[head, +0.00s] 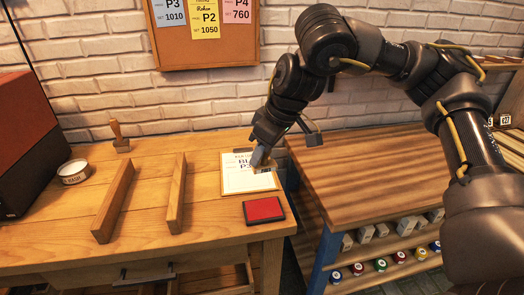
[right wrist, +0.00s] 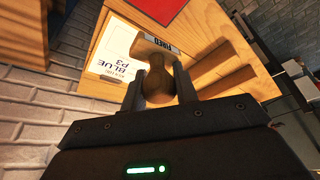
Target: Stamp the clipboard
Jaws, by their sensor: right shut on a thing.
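The clipboard (head: 232,184) lies on the wooden table, with a white sheet reading "BLUE P3" that also shows in the right wrist view (right wrist: 112,62). My right gripper (head: 262,158) is over the clipboard's right part, shut on a wooden stamp. In the right wrist view the stamp's round handle (right wrist: 157,86) sits between the fingers, and its lettered head lies beyond. Whether the stamp touches the sheet cannot be told. A red ink pad (head: 264,210) lies just in front of the clipboard. My left gripper is not in view.
Another wooden stamp (head: 120,138) stands at the back left near a round tin (head: 74,172). Two wooden rails (head: 114,202) lie left of the clipboard. A dark red box (head: 30,140) stands far left. A shelf unit (head: 375,175) with several small jars is right.

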